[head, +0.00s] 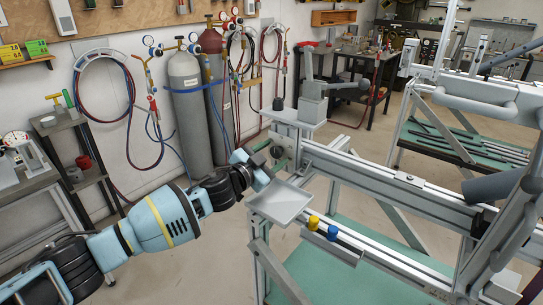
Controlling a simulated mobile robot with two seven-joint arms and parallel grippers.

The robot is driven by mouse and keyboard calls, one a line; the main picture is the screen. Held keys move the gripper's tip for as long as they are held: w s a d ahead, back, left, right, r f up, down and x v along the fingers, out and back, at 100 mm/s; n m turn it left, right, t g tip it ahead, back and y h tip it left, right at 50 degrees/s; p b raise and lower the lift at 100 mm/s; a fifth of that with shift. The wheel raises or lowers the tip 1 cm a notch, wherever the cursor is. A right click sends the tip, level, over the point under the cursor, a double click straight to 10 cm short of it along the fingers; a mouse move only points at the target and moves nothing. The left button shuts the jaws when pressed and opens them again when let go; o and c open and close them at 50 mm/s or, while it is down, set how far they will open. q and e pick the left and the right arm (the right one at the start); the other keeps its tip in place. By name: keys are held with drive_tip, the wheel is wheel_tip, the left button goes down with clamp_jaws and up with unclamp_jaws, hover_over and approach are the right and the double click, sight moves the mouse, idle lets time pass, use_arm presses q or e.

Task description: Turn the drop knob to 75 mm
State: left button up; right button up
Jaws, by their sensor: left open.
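The frame jig (375,175) is a long silver rail on a stand, running from the centre to the right. A dark round knob (277,152) shows on its left end plate, partly hidden by my gripper. I cannot read any scale or millimetre mark there. My left gripper (271,163) is open at that end plate, close to the knob. I cannot tell whether its fingers are around the knob or only beside it. My right gripper is not in view.
A grey tray (281,204) sits just below my left gripper. A yellow knob (313,223) and a blue knob (333,233) stand beside it. A grey clamp post (312,98) rises above the jig's end. Gas cylinders (187,100) stand behind.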

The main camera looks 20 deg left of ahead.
use_arm(q)
drive_tip(key=c, duration=0.9)
drive_tip(key=shift+c, duration=0.2)
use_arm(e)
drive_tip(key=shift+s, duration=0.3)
use_arm(q)
drive_tip(key=shift+r, duration=0.1)
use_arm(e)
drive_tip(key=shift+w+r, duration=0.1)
